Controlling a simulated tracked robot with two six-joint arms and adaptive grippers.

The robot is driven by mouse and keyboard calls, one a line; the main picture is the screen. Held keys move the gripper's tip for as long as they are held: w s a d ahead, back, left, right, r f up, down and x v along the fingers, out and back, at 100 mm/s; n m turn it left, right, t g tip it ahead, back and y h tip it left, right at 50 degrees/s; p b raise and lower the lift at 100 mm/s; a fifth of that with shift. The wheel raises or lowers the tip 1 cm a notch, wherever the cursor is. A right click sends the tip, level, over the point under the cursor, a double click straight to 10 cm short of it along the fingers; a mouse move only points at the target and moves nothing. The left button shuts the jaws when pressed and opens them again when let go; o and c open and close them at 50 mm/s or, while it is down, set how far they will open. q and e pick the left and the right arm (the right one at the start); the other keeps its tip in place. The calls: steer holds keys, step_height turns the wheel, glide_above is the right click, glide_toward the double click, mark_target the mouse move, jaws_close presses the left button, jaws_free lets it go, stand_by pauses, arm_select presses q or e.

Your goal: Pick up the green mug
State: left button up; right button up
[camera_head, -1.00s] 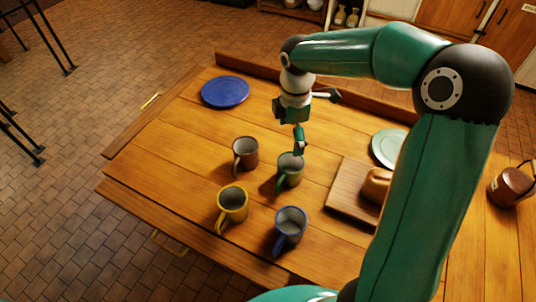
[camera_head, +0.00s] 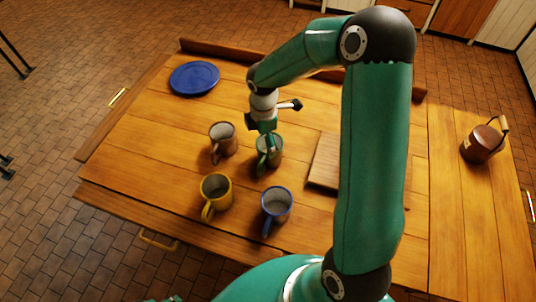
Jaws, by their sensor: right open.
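The green mug (camera_head: 274,157) stands upright on the wooden table, with its handle toward the lower left. My right gripper (camera_head: 282,125) is open above the mug. One finger reaches down at the mug's rim and the other sticks out to the right. I cannot tell whether the lower finger touches the mug or is inside it. The gripper hides part of the mug's far rim. My left gripper is not in view.
A brown mug (camera_head: 223,144) stands left of the green one, a yellow mug (camera_head: 217,196) and a blue mug (camera_head: 276,206) nearer. A blue plate (camera_head: 194,78) lies at the far left. A wooden board (camera_head: 325,162) is partly behind my arm. A copper kettle (camera_head: 481,146) stands right.

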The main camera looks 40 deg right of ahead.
steer(key=f, duration=0.5)
steer(key=shift+s+d+p, duration=0.2)
steer(key=shift+d+p, duration=0.15)
steer(key=shift+p, duration=0.05)
steer(key=shift+c, duration=0.2)
steer(key=c, duration=1.2)
steer(key=shift+o, duration=0.2)
steer(key=shift+r, duration=0.15)
